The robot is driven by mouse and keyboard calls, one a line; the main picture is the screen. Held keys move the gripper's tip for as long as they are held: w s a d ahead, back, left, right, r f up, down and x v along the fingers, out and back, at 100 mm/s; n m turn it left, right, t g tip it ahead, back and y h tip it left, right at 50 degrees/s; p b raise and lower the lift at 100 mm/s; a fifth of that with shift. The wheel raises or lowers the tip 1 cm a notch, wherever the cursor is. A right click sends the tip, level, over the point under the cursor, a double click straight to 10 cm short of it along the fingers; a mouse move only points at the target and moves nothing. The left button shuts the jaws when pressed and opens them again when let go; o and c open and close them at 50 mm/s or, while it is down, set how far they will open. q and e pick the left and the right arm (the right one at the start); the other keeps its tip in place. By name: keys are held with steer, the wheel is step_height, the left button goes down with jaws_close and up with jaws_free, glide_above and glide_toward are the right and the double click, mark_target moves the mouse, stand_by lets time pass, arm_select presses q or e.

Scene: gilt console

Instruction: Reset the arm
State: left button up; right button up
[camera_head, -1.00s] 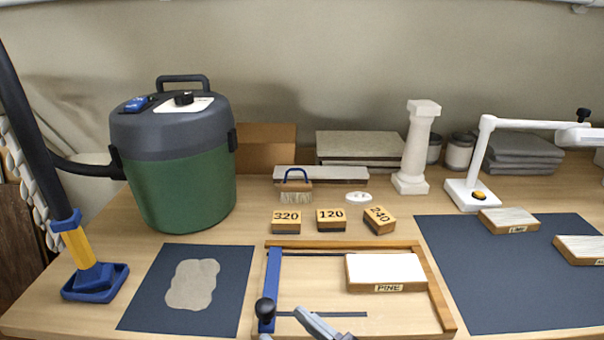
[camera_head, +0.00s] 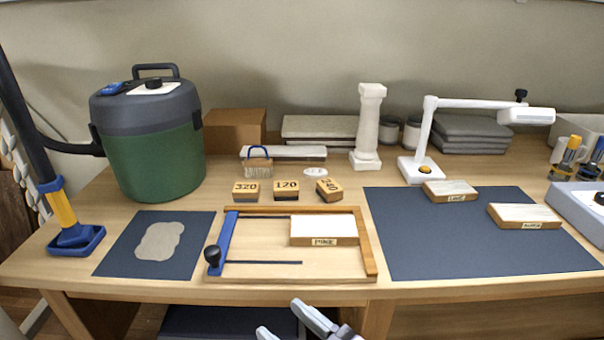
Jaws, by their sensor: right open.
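My right gripper (camera_head: 290,330) shows at the bottom edge of the head view, in front of the table's front edge. Its fingers are apart and nothing shows between them. It is clear of the wooden frame (camera_head: 372,262) and of the block marked PINE (camera_head: 322,230), which rests inside that frame on its right side. My left gripper is not in view.
The workbench (camera_head: 330,291) holds a green vacuum (camera_head: 155,160), its hose nozzle (camera_head: 75,238), number blocks 320 (camera_head: 246,188), 120 (camera_head: 286,188) and 240 (camera_head: 329,190), a white column (camera_head: 368,130), a lamp (camera_head: 425,140) and a dark mat (camera_head: 440,250) with two wood blocks.

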arm_select(q)
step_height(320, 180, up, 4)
steer(key=p, duration=0.4)
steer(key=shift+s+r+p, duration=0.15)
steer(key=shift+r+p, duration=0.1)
steer(key=shift+p, duration=0.1)
arm_select(e)
steer(key=s+d+f+m+g+h, duration=0.1)
steer(key=s+d+f+m+h, duration=0.2)
steer(key=d+f, duration=0.7)
steer(key=s+d+f+m+g+h, duration=0.1)
steer(key=s+d+f+m+h, duration=0.2)
steer(key=s+d+f+h, duration=0.3)
steer(key=d+f+h, duration=0.1)
steer(key=d+f, duration=0.2)
steer(key=d, duration=0.3)
steer(key=shift+d+f+m+h, duration=0.15)
steer(key=shift+f+m+h, duration=0.15)
steer(key=shift+f, duration=0.05)
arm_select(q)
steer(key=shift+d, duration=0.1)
